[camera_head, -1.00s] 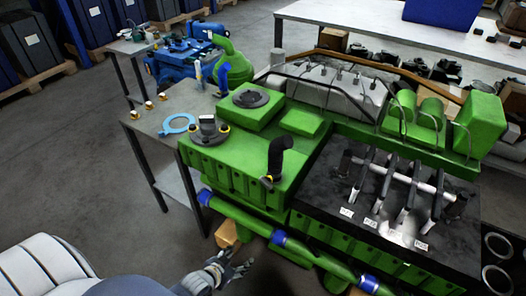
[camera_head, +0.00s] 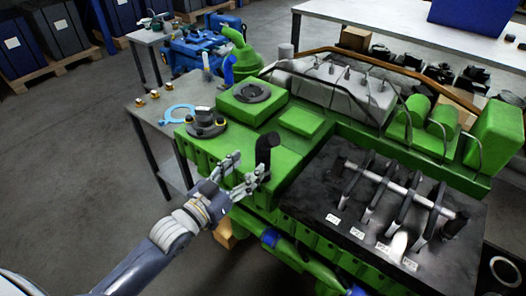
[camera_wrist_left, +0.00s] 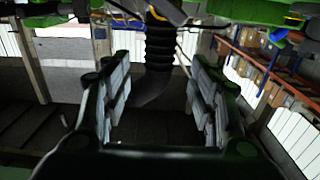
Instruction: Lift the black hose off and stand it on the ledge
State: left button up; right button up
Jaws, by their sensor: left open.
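The black hose (camera_head: 266,150) stands upright at the near edge of the green engine block (camera_head: 284,167), its top bent to one side. My left gripper (camera_head: 252,166) is open, just left of the hose, with its fingers pointing toward it. In the left wrist view the ribbed hose (camera_wrist_left: 160,48) shows between the two open fingers (camera_wrist_left: 158,95), beyond or level with their tips; I see no contact. The hose's lower end is partly hidden by the gripper in the head view. I cannot tell which surface is the ledge. My right gripper is not in view.
A black flanged part (camera_head: 206,124) and a round black cap (camera_head: 251,92) sit on the engine top. A rocker shaft assembly (camera_head: 400,189) lies on a black tray to the right. A grey side table (camera_head: 150,112) with a blue ring stands left.

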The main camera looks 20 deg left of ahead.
aim_at(258, 157)
pick_arm(q)
jog(key=shift+p+x, duration=0.3)
jog(key=shift+x, duration=3.65)
jog(key=shift+f, duration=0.15)
grip_shut()
